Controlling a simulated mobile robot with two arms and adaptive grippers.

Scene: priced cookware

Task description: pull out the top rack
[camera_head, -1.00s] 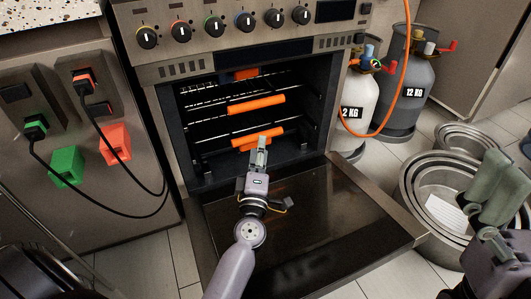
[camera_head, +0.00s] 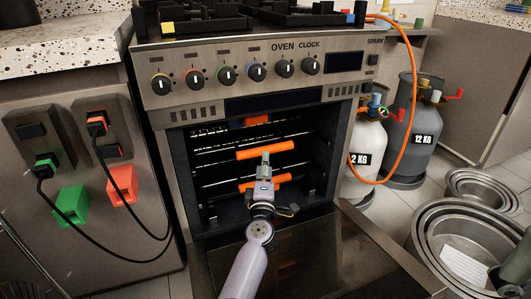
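The oven (camera_head: 185,150) stands with its door (camera_head: 300,262) folded down. Inside, racks show orange bars at their fronts: a top one (camera_head: 256,120), partly hidden under the upper edge of the opening, a middle one (camera_head: 250,153) and a lower one (camera_head: 250,185). My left gripper (camera_head: 265,160) points into the oven. Its tips overlap the lower edge of the middle bar, and its body covers part of the lower bar. I cannot tell whether it touches either or how wide its fingers are. My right gripper (camera_head: 512,272) is only partly in view at the lower right edge.
Two gas cylinders (camera_head: 412,140) with an orange hose (camera_head: 415,80) stand right of the oven. Nested metal pots (camera_head: 425,235) lie on the floor at the right. Cabled sockets (camera_head: 100,125) are on the left cabinet. The lowered door lies below my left arm.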

